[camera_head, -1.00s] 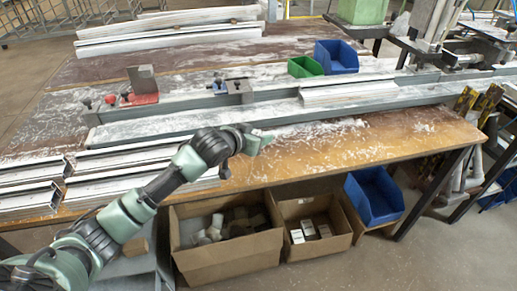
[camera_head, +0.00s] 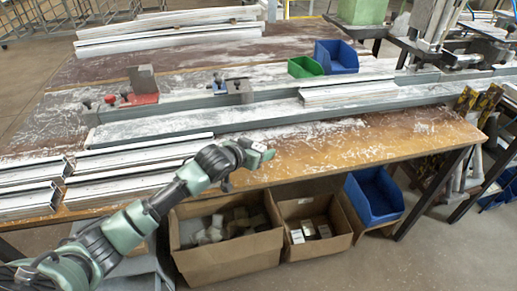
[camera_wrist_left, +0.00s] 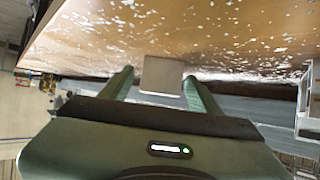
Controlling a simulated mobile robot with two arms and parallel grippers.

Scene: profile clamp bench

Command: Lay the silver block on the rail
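The silver block (camera_wrist_left: 161,75) shows as a pale, square-faced piece between the green fingertips of my left gripper (camera_wrist_left: 160,88) in the left wrist view. The long grey rail (camera_head: 240,124) runs across the bench behind the gripper, dusted with white. The block is apart from the rail, on its near side. My right gripper is not in view.
White profiles (camera_head: 125,160) lie at the front left of the bench. A red clamp (camera_head: 139,99), a blue clamp (camera_head: 232,86), a green bin (camera_head: 304,67) and a blue bin (camera_head: 336,57) stand behind the rail. Cardboard boxes (camera_head: 228,259) stand below the front edge.

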